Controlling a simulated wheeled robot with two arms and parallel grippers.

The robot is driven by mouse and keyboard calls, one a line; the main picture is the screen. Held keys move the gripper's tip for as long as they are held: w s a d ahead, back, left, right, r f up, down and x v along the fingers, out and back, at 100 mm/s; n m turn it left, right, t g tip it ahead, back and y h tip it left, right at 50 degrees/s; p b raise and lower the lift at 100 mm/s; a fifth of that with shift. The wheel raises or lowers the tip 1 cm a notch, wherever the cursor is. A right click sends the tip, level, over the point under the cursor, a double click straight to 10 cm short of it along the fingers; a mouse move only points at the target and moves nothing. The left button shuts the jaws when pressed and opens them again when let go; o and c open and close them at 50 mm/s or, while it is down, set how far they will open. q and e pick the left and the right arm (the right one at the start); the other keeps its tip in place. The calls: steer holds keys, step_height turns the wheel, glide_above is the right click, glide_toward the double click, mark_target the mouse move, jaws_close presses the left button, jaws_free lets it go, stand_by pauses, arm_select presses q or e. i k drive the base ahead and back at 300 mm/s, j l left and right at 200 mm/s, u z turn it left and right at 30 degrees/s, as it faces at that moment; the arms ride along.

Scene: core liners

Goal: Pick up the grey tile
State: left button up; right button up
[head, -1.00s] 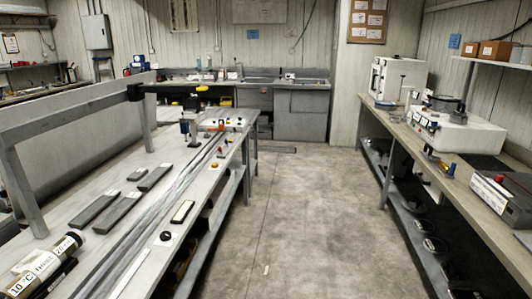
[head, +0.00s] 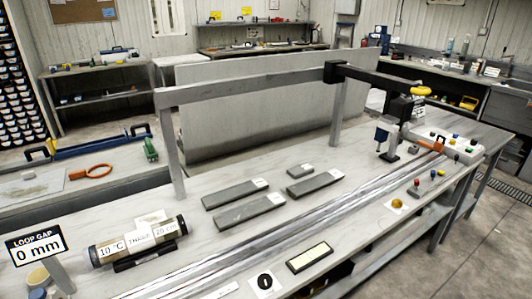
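Several flat dark grey bars with white end labels lie on the long workbench (head: 390,190) in the head view. A long grey bar (head: 226,195) lies at the left, and another long grey bar (head: 246,211) lies in front of it. A shorter grey bar (head: 311,184) and a small grey block (head: 299,171) lie to their right. A flat dark-framed piece with a pale face (head: 309,257) lies at the bench's front edge. I cannot tell which of these is the grey tile. Neither of my grippers is in view.
A labelled core tube (head: 138,241) lies at the bench's left, near a "LOOP GAP 0 mm" sign (head: 36,246). Parallel rails (head: 330,222) run along the bench. A grey overhead frame (head: 250,92) stands behind the bars. Open floor (head: 495,225) shows at the right.

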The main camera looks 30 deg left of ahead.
mark_target(304, 170)
steer(key=i+l+u, duration=0.5)
steer(key=l, duration=0.2)
steer(key=i+l+u, duration=0.25)
steer(key=l+u, duration=0.25)
steer(key=l, duration=0.25)
steer(key=i+l+u, duration=0.2)
steer(key=l, duration=0.3)
steer(key=l+u, duration=0.25)
steer(key=l, duration=0.2)
